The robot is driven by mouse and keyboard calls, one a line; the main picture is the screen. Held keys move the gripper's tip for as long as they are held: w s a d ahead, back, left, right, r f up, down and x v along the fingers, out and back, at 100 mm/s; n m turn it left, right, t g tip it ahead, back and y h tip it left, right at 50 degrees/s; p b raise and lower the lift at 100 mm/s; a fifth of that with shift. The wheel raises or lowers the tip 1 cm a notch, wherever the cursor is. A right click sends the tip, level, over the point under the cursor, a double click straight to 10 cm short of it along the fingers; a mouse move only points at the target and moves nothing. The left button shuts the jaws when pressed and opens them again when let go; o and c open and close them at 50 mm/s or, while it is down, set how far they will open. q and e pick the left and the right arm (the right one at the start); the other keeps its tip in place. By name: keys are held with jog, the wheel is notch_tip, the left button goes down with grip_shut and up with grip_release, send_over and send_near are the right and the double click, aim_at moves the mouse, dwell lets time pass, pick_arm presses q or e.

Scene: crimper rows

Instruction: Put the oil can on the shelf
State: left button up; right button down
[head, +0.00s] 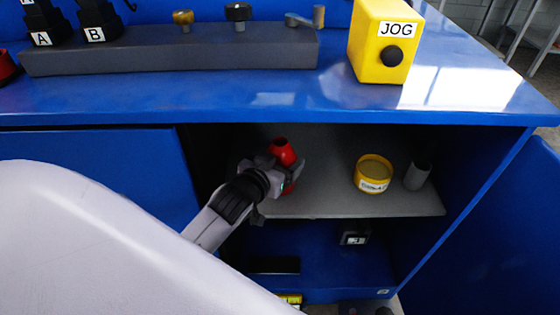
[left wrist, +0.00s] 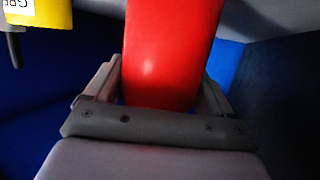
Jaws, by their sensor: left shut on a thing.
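The red oil can (head: 283,150) is at the left part of the grey shelf (head: 330,203) inside the open blue cabinet. My left gripper (head: 282,172) is shut on the can, with a finger on each side of it. In the left wrist view the can (left wrist: 172,55) fills the middle between the fingers of the gripper (left wrist: 165,95). The can's lower end is partly hidden by the gripper, so I cannot tell whether it touches the shelf. My right gripper is not in view.
A yellow tin (head: 373,174) and a grey cylinder (head: 417,176) stand on the shelf's right part. The shelf's middle is clear. The blue worktop (head: 200,97) overhangs the shelf, carrying a yellow JOG box (head: 378,45). A blue door (head: 510,225) stands open at right.

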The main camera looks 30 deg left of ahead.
pick_arm(q)
jog(key=shift+f, duration=0.1)
jog(key=o, duration=1.1)
jog(key=shift+s+r, duration=0.2)
jog(key=a+v, duration=0.1)
jog(key=v, duration=1)
jog(key=s+d+f+m+g+h, duration=0.1)
jog(key=s+d+f, duration=0.1)
jog(key=f, duration=0.4)
jog(key=s+d+f+m+g+h, duration=0.1)
jog(key=s+d+f, duration=0.2)
jog(key=s+f, duration=0.1)
jog(key=s+d+f+m+g+h, duration=0.1)
jog(key=s+d+f+g, duration=0.1)
jog(key=f, duration=0.5)
jog(key=shift+s+d+f+p, duration=0.3)
jog(key=shift+s+d+p, duration=0.05)
jog(key=shift+s+p, duration=0.05)
